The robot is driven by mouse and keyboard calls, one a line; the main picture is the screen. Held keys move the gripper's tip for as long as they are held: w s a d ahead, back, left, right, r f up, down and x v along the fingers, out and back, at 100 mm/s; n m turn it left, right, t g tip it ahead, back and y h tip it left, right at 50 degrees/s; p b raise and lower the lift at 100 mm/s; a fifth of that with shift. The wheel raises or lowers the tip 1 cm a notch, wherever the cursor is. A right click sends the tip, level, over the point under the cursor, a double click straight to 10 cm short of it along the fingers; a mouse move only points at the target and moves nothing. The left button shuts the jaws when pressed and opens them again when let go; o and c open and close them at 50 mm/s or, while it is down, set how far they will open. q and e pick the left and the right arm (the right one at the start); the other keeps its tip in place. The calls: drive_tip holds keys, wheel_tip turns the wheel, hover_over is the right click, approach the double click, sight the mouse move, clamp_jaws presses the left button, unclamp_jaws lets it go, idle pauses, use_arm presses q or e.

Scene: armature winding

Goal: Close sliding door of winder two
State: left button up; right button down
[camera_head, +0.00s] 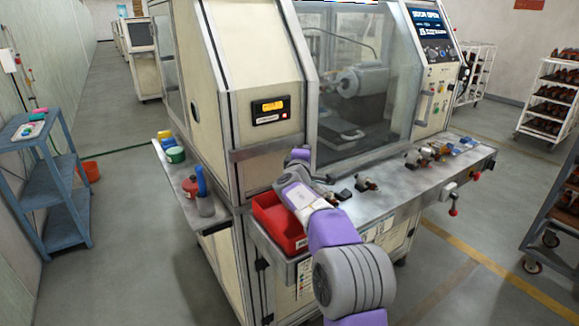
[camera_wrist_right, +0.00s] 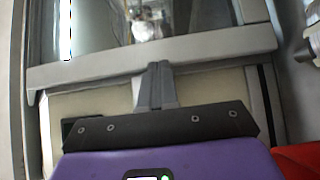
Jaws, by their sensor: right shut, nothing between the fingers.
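The winder (camera_head: 250,60) is a large cream machine with grey metal edges. Its front bay (camera_head: 385,100) shows a grey chuck inside; I cannot tell whether door glass covers all of it. The screen (camera_head: 428,20) at upper right appears to read "DOOR OPEN". My right arm reaches up over the front shelf, and my right gripper (camera_head: 299,154) is by the left post of the bay. In the right wrist view its fingers (camera_wrist_right: 158,72) are shut and empty, against or just before a grey metal bar (camera_wrist_right: 90,70). Contact is unclear. My left gripper is out of view.
A red bin (camera_head: 278,222) stands under my right forearm. The metal shelf (camera_head: 400,185) holds several small parts and fixtures. A side shelf (camera_head: 212,222) at left holds cans and bottles. A blue rack (camera_head: 62,190) and shoe-like stock racks (camera_head: 556,95) stand apart on the floor.

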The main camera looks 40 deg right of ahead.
drive_tip(key=shift+d, duration=0.6)
drive_tip(key=shift+r, duration=0.1)
drive_tip(key=w+a+b+v, duration=0.2)
drive_tip(key=v, duration=1.1)
drive_tip(key=shift+w+b, duration=0.15)
drive_tip(key=shift+b, duration=0.2)
